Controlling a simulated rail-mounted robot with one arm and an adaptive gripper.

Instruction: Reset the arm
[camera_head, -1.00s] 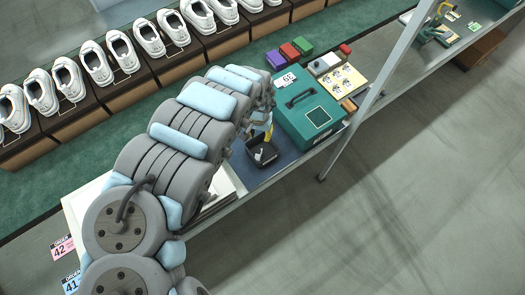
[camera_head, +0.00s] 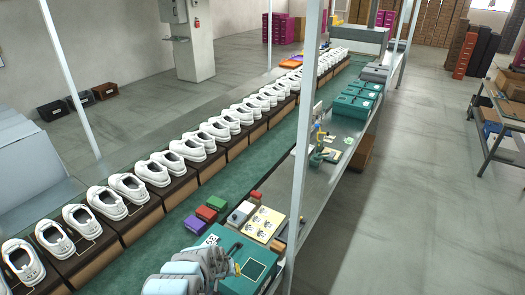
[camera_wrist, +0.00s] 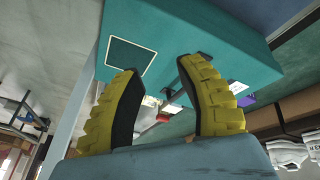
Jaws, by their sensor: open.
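My gripper shows in the wrist view (camera_wrist: 165,110) with its two yellow ridged fingers spread apart and nothing between them. A teal box (camera_wrist: 190,48) with a dark handle and a square panel lies beyond the fingertips, apart from them as far as I can tell. In the head view the same teal box (camera_head: 255,265) is at the bottom, and my grey and light-blue arm stands just left of it. The gripper is mostly hidden by the arm and the frame's edge there.
White shoes (camera_head: 130,187) stand in a row on brown boxes along the green conveyor (camera_head: 155,262). Small coloured blocks (camera_head: 206,213) and a cream board (camera_head: 263,224) lie behind the teal box. A metal post (camera_head: 302,130) rises at the bench edge.

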